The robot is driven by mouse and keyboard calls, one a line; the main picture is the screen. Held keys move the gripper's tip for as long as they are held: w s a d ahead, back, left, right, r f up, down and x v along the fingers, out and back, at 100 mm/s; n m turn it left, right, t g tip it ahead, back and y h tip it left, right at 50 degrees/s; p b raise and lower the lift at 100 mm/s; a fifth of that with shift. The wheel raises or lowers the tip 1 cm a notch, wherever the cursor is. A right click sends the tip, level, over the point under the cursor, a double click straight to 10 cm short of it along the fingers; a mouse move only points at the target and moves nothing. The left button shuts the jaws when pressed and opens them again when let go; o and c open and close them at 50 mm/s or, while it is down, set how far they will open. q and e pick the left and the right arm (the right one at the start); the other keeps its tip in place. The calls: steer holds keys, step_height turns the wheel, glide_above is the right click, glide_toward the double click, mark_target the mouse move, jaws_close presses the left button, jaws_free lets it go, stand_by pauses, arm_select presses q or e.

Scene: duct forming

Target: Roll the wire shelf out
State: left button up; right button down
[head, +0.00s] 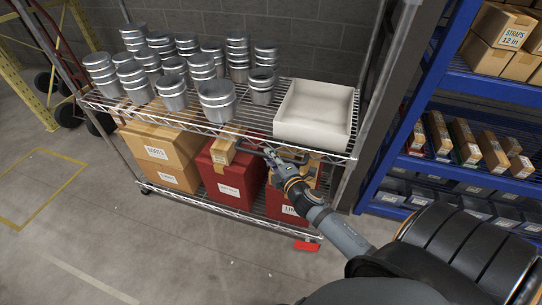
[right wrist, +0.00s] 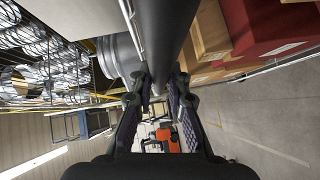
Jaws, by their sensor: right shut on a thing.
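The wire shelf (head: 190,124) is a chrome rack with an upper tier and a lower tier (head: 215,203), standing before the block wall. My right gripper (head: 272,157) is at the front edge of the upper tier, right of the middle. It is shut on a dark bar (right wrist: 168,35), which runs between its fingers in the right wrist view. The bar seems to lie along the shelf front, but its ends are hard to make out. A caster (head: 145,188) shows under the left front corner. My left gripper is not in view.
Metal cans (head: 217,101) and a white bin (head: 315,115) stand on the upper tier; cartons (head: 160,155) and red boxes (head: 235,180) fill the lower one. A blue rack (head: 405,160) stands close on the right. The floor in front and left is open, with yellow markings (head: 40,185).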

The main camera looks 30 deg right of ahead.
steer(key=shift+f, duration=0.15)
steer(key=c, duration=1.3)
jaws_free()
steer(key=shift+d, duration=0.1)
steer(key=s+r, duration=0.1)
steer(key=s, duration=1.1)
steer(key=shift+a+r, duration=0.4)
steer(key=shift+a, duration=0.05)
